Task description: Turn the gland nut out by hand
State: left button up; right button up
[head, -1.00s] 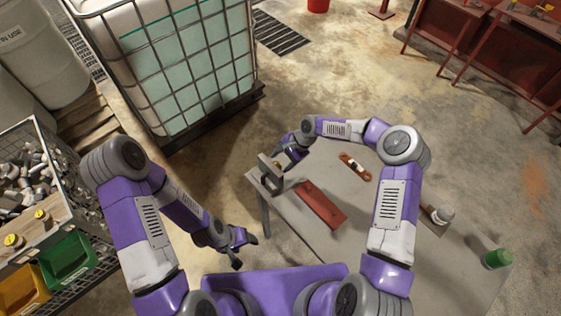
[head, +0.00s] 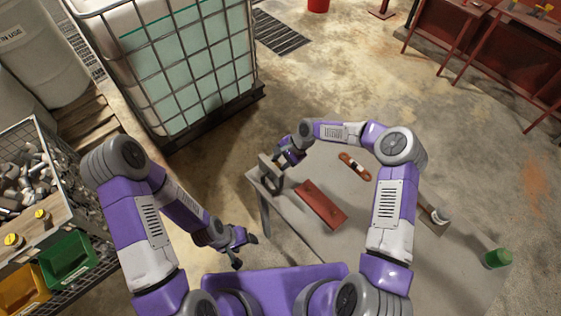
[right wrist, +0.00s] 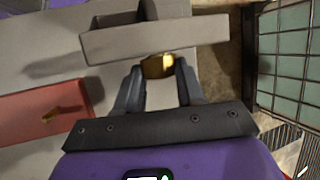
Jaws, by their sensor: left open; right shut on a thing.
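The gland nut (right wrist: 158,66) is a brass-coloured piece in the right wrist view, at the near face of a grey metal block (right wrist: 150,40). My right gripper (right wrist: 157,80) is shut on it, one finger on each side. In the head view the grey block (head: 269,170) stands at the table's left corner, with my right gripper (head: 281,160) beside it; the nut is too small to make out there. My left gripper (head: 246,249) is open and empty, low and left of the table.
A red plate (head: 320,204) lies on the grey table (head: 300,236), with a brown-red tool (head: 355,166) behind it. A green-capped container (head: 497,258) stands at the right. A caged tank (head: 190,75) stands beyond the table. Bins (head: 68,258) are at the left.

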jog(key=shift+s+d+f+n+t+y+b, duration=0.15)
jog(key=shift+t+y+b, duration=0.3)
jog(key=shift+b, duration=0.3)
jog(key=shift+d+f+n+t+y+b, duration=0.15)
jog(key=shift+t+y+b, duration=0.2)
jog(key=shift+t+b, duration=0.3)
jog(key=y+b, duration=0.1)
jog(key=t+b, duration=0.1)
jog(key=b, duration=0.1)
jog(key=shift+s+f+n+t+y+b, duration=0.15)
jog(key=shift+n+t+y+b, duration=0.15)
jog(key=shift+y, duration=0.1)
jog(key=shift+t+y+b, duration=0.4)
jog(key=shift+t+b, duration=0.1)
jog(key=shift+b, duration=0.45)
jog(key=o, duration=1)
jog(key=shift+o, duration=0.2)
jog(key=v, duration=0.7)
jog(key=shift+s+d+r+p, duration=0.2)
jog(key=shift+d+r+p, duration=0.05)
jog(key=shift+p, duration=0.05)
